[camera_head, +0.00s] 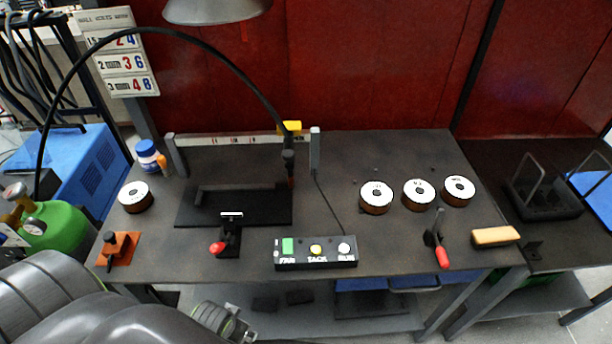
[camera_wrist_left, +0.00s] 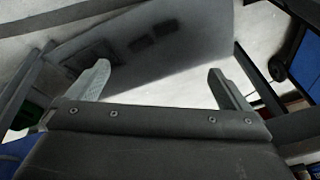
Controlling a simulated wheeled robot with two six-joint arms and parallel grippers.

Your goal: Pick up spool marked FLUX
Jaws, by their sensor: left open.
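Several spools with white tops and copper-brown sides stand on the dark bench. One spool (camera_head: 135,197) is at the left end. A row at the right holds a left spool (camera_head: 376,197), a middle spool (camera_head: 419,194) and a right spool (camera_head: 458,190). Their markings are too small to read, so I cannot tell which says FLUX. In the left wrist view my left gripper (camera_wrist_left: 160,85) is open and empty, with no spool near its fingers. In the head view my left arm is at the lower left, below the bench's front edge. My right gripper is not in view.
A button box (camera_head: 316,252), red-handled clamps (camera_head: 224,241) (camera_head: 440,246) and a wood-coloured block (camera_head: 495,236) sit near the front. A black hose arches over the bench from the left. A green gas cylinder (camera_head: 52,228) stands left. Bench around the right spools is mostly clear.

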